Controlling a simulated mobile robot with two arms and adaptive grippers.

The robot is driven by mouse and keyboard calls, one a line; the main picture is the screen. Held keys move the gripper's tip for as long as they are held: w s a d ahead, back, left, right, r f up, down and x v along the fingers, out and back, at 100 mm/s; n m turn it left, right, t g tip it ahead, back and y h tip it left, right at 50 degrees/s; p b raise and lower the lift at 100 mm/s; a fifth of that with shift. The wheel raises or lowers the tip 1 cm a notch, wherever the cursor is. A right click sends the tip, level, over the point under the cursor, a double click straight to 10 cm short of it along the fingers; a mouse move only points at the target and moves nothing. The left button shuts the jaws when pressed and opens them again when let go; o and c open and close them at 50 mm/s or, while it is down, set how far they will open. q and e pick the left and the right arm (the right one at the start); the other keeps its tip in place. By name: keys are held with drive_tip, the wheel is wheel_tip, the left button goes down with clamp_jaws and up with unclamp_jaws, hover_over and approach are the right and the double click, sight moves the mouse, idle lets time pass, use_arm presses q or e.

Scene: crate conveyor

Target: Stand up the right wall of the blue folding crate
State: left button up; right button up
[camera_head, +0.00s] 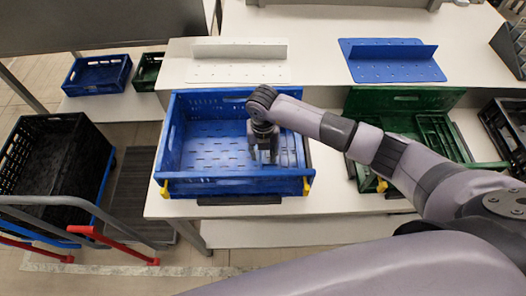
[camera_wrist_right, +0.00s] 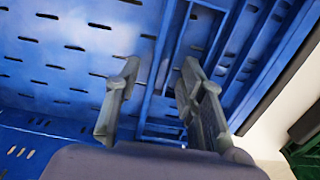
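The blue folding crate (camera_head: 240,187) stands on the white table with its left, back and front walls upright. Its right wall (camera_head: 291,150) appears folded down flat inside, over the slotted floor. In the right wrist view the ribbed blue panel of this wall (camera_wrist_right: 225,60) lies beside and under the fingers. My right gripper (camera_head: 264,155) points down inside the crate, near the folded wall's inner edge. Its fingers (camera_wrist_right: 160,72) are apart, with blue ribs visible between them. I cannot tell whether a finger touches the wall. My left gripper is not in view.
A green folding crate (camera_head: 400,101) stands to the right, under my right arm. A white panel (camera_head: 238,73) and a blue panel (camera_head: 395,70) lie behind. A black crate (camera_head: 58,160) sits on a cart at left. Another black crate (camera_head: 505,125) is far right.

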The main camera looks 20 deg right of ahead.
clamp_jaws()
idle(0.6)
